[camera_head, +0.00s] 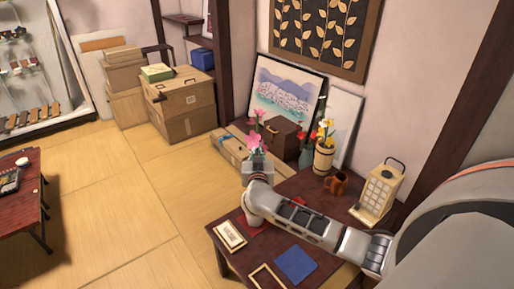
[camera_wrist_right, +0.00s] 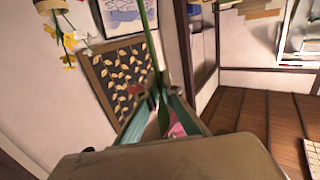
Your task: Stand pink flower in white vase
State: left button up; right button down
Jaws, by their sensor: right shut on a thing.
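My right gripper (camera_head: 258,162) is over the low table's far left edge, shut on the green stem of the pink flower (camera_head: 253,142). In the right wrist view the gripper's fingers (camera_wrist_right: 157,92) close on the stem (camera_wrist_right: 149,38), and a pink part (camera_wrist_right: 177,129) shows between them. Another pink bloom (camera_head: 259,114) shows just above in the head view; I cannot tell whether it belongs to the same flower. I cannot make out a white vase; the gripper and arm hide part of the table. My left gripper is out of view.
The low table (camera_head: 213,233) holds a wooden bucket (camera_head: 323,160) of red and yellow flowers, a grey-green vase (camera_head: 305,157), a brown mug (camera_head: 337,182), a lantern (camera_head: 378,193), a white card (camera_head: 230,235) and a blue cloth (camera_head: 296,264). Cardboard boxes (camera_head: 190,112) stand behind.

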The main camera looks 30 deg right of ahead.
notch_tip(320, 180, down, 9)
jog(key=b, duration=0.3)
dwell(0.7)
jog(key=shift+f, duration=0.1)
jog(key=c, duration=2.2)
grip_release()
jog(key=shift+o, duration=0.2)
jog(key=v, duration=1.2)
